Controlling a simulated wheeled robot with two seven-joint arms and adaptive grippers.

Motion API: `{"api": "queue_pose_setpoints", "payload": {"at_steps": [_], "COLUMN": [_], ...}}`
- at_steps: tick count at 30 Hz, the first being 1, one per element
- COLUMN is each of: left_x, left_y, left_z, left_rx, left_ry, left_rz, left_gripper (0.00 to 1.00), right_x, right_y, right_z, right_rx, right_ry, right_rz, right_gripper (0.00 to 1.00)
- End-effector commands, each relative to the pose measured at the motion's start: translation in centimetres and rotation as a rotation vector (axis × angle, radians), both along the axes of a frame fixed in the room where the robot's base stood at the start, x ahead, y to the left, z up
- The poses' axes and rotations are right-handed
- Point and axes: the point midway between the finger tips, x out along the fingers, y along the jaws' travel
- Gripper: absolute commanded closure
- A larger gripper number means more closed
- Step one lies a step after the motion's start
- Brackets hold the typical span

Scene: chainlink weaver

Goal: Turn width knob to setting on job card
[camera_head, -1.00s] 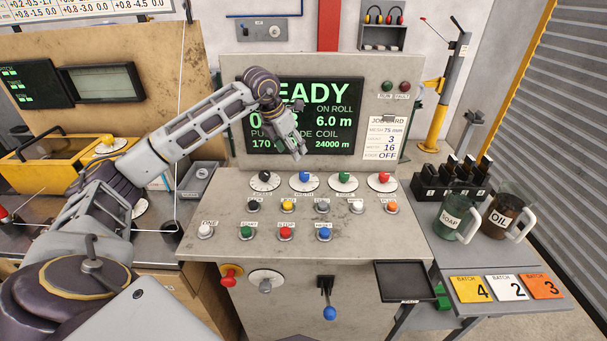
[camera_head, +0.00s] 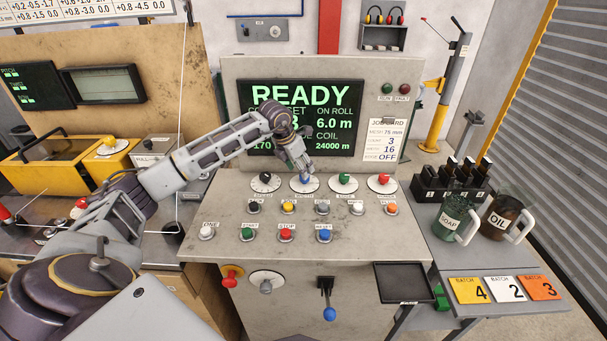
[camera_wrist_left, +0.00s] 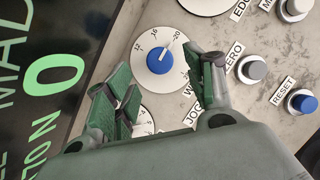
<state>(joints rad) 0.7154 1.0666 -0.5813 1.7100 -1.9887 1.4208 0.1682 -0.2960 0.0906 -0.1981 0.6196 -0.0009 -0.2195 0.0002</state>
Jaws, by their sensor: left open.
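The width knob (camera_head: 304,181) is blue on a white dial, second from left in the panel's upper row. In the left wrist view, the blue knob (camera_wrist_left: 160,62) sits on its white dial, with 12, 16 and 20 readable. A pale pointer line seems to lie between 16 and 20. The job card (camera_head: 384,140) right of the screen shows 75 mm, 3, 16 and OFF. My left gripper (camera_head: 302,170) is just above and in front of the blue knob. In the wrist view its open fingers (camera_wrist_left: 165,85) lie either side of the knob, with nothing held.
Neighbouring knobs are black (camera_head: 265,178), green (camera_head: 344,180) and red (camera_head: 383,180). Several push buttons sit below them, including a blue reset button (camera_head: 323,235). The READY screen (camera_head: 270,95) stands behind my arm. Mugs (camera_head: 505,217) stand on the right.

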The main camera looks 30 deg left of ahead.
Motion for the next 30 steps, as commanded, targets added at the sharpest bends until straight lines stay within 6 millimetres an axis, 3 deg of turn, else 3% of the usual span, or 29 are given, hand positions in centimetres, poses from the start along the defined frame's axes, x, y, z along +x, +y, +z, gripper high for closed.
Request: {"api": "queue_pose_setpoints", "payload": {"at_steps": [12, 24, 30], "left_x": [1.7, 1.8, 1.8], "left_y": [-0.4, -0.5, -0.5], "left_z": [-4.0, -4.5, -4.5], "left_rx": [-0.001, 0.0, 0.0], "left_ry": [0.0, -0.001, -0.001], "left_rz": [0.0, 0.0, 0.0], "left_gripper": [0.46, 0.46, 0.69], "right_x": [-0.3, -0.4, -0.4], "right_y": [1.7, 0.9, 0.4], "right_z": [0.6, 0.6, 0.6], "right_rx": [0.018, 0.009, 0.004], "right_ry": [0.003, 0.005, 0.004], "right_rz": [-0.002, -0.001, -0.001], "right_gripper": [1.0, 1.0, 1.0]}}
